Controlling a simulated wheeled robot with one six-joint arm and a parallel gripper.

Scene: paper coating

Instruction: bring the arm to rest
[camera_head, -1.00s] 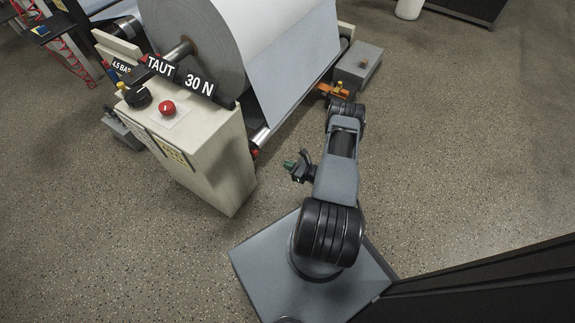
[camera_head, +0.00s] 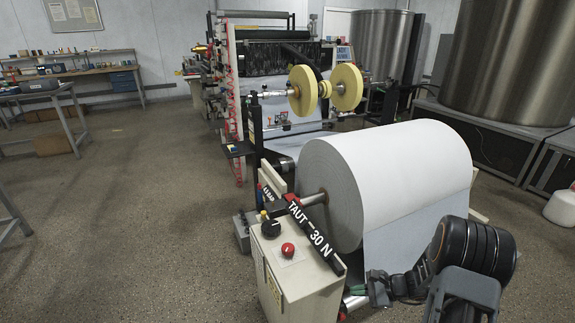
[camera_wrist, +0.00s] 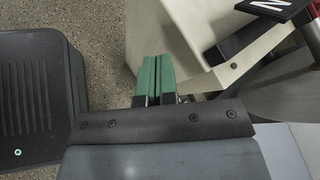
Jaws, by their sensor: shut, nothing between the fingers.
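My gripper (camera_wrist: 154,75) shows in the wrist view as two green fingertips pressed together with nothing between them. It points past the cream control cabinet (camera_wrist: 185,45) and over the speckled floor. In the head view my gripper (camera_head: 361,291) is small, at the lower right, in front of the paper roll and beside the cabinet. My arm is folded, with its black joint at the lower right of that view. The gripper appears apart from the machine, though the gap is hard to judge.
The large white paper roll (camera_head: 415,170) stands close behind my arm. The cabinet (camera_head: 290,288) carries a red button (camera_head: 288,249), a black knob (camera_head: 271,230) and a "TAUT 30 N" sign (camera_head: 312,229). Open floor (camera_head: 130,220) lies to the left. Steel tanks (camera_head: 368,55) stand at the back right.

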